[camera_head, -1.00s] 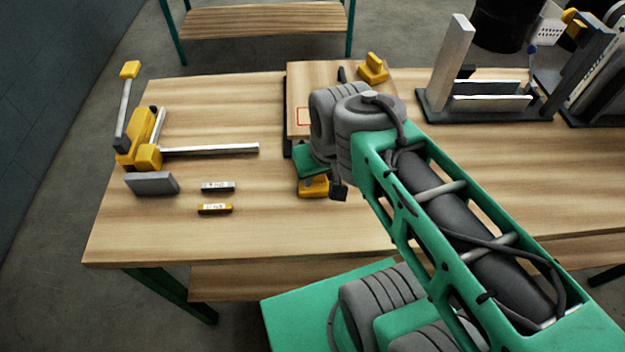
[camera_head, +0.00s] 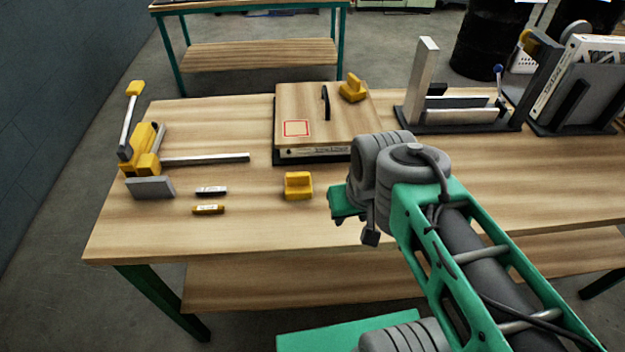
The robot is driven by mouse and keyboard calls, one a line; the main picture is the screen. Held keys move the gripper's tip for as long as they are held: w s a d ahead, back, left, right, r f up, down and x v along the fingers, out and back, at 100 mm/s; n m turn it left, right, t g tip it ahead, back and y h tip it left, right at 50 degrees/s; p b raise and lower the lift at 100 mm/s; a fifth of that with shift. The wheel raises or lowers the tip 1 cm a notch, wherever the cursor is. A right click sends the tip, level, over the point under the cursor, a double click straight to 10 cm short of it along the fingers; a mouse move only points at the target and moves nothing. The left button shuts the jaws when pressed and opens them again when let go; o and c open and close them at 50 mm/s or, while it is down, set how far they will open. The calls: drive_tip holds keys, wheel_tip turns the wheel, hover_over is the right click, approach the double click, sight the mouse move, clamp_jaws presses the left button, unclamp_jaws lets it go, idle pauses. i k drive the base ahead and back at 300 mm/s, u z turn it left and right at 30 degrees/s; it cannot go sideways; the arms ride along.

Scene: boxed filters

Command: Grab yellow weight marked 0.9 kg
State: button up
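A yellow weight (camera_head: 298,186) with a raised grip stands on the table in front of the wooden board. A second yellow weight (camera_head: 353,88) of similar shape sits on the back right of the board. I cannot read a 0.9 kg mark on either one. My gripper (camera_head: 345,205) is at the end of the green and grey arm, just right of the front weight and apart from it in the picture. Its fingers are mostly hidden by the wrist, so its opening does not show.
The wooden board (camera_head: 345,128) has a red square and a black handle. A yellow clamp (camera_head: 146,148) and two small labelled bars, one dark (camera_head: 211,190) and one yellow (camera_head: 208,209), lie left. Metal holders (camera_head: 460,127) stand back right. The table's front centre is clear.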

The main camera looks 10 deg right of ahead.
sight(298, 185)
drive_tip(key=u, duration=0.05)
drive_tip(key=i, duration=0.4)
drive_tip(key=u, duration=2.45)
